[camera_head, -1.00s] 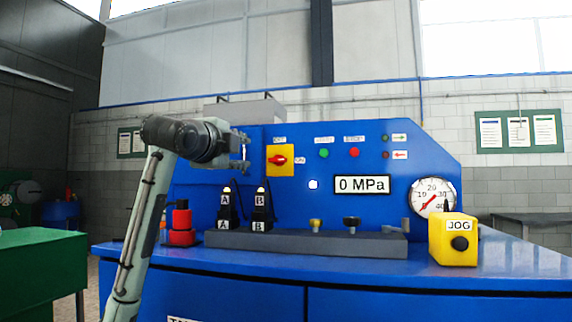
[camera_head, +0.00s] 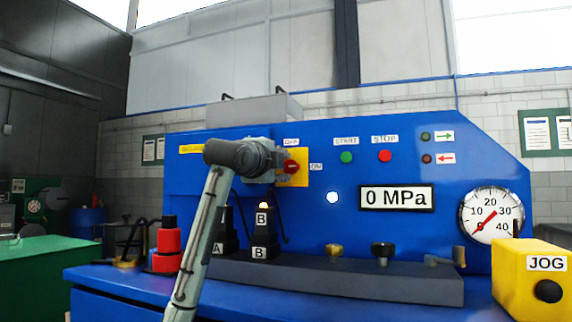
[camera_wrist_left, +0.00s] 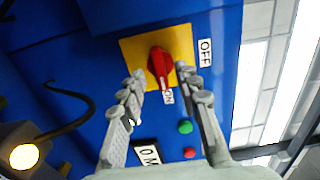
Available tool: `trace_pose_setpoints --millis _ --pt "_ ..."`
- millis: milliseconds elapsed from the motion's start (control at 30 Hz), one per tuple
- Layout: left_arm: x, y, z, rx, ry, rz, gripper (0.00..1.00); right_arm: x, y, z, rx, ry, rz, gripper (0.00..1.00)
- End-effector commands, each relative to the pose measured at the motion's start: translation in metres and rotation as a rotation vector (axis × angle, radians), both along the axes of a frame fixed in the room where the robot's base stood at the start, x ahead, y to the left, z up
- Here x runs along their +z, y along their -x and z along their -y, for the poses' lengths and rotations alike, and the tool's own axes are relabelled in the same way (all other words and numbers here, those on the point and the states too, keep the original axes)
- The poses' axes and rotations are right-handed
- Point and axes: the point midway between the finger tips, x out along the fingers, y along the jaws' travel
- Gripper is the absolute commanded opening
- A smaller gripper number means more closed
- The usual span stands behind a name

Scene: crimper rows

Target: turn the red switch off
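The red switch (camera_head: 291,167) is a rotary knob on a yellow plate (camera_head: 301,181) on the blue machine panel. An OFF label sits above it and an ON label to its right in the head view. In the left wrist view my left gripper (camera_wrist_left: 162,73) is open, with one finger on each side of the handle and visible gaps. My right gripper is not in view.
Green (camera_head: 347,157) and red (camera_head: 385,156) buttons and a pressure display (camera_head: 397,198) lie right of the switch. Below are black A and B units (camera_head: 264,235) and a grey rail (camera_head: 350,279). A yellow JOG box (camera_head: 535,280) stands at right.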

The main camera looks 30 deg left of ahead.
Motion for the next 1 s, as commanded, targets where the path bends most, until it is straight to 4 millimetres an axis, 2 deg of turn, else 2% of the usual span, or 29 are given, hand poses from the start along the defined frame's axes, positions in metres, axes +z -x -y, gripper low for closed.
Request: trace_pose_setpoints --millis 100,200,467,733,1000 --pt "0.001 -0.014 -0.003 0.0 0.002 -0.001 0.33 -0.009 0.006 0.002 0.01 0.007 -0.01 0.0" --pt "0.001 -0.019 -0.005 0.0 0.0 0.001 0.33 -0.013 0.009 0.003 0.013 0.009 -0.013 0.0" --pt "0.0 -0.021 -0.005 0.001 0.0 0.001 0.33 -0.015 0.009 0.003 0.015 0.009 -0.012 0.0" --pt "0.0 -0.021 -0.005 0.0 0.0 0.001 0.02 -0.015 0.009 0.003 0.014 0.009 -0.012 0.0" --pt "0.0 -0.021 -0.005 0.0 0.002 0.001 0.0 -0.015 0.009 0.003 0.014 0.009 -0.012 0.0"
